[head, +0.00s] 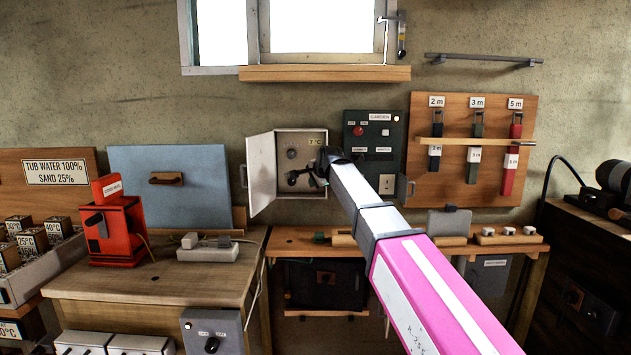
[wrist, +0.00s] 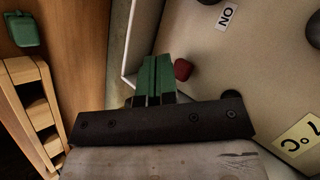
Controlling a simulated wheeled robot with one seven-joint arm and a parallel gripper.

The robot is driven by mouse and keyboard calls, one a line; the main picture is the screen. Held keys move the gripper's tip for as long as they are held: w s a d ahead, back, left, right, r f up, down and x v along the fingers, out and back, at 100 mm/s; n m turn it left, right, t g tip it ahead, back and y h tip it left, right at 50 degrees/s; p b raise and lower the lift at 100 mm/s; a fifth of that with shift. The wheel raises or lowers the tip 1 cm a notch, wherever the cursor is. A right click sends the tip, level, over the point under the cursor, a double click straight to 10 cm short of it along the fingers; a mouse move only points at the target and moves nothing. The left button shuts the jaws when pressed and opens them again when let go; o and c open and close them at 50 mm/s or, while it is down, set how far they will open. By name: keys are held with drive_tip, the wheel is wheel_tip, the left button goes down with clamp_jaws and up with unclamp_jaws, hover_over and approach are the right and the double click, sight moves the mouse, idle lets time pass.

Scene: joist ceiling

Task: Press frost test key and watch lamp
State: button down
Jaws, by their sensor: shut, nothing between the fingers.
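An open white wall box (head: 301,141) holds a panel with dark round fittings and a 7 °C label (head: 316,141); its door (head: 262,172) stands open to the left. My gripper (head: 318,179) is in front of the lower right of the box. In the wrist view my green fingers (wrist: 154,68) are shut together and empty. Their tips are beside a small red round part (wrist: 183,68), and I cannot tell whether they touch it. An ON label (wrist: 227,16) shows on the panel. I cannot make out which part is the frost test key or the lamp.
A wooden shelf (head: 290,241) runs below.

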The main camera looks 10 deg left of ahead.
drive_tip(key=shift+w, duration=0.1)
idle(0.3)
drive_tip(key=shift+w+a, duration=0.1)
drive_tip(key=shift+w, duration=0.25)
drive_tip(key=shift+w+a, duration=0.1)
drive_tip(key=shift+w, duration=0.35)
idle(0.8)
drive_tip(key=shift+s+d, duration=0.25)
drive_tip(key=shift+s, duration=0.65)
drive_tip(key=s+d, duration=0.1)
drive_tip(key=s, duration=0.5)
drive_tip(key=shift+d, duration=0.15)
drive_tip(key=shift+w, duration=0.1)
idle(0.6)
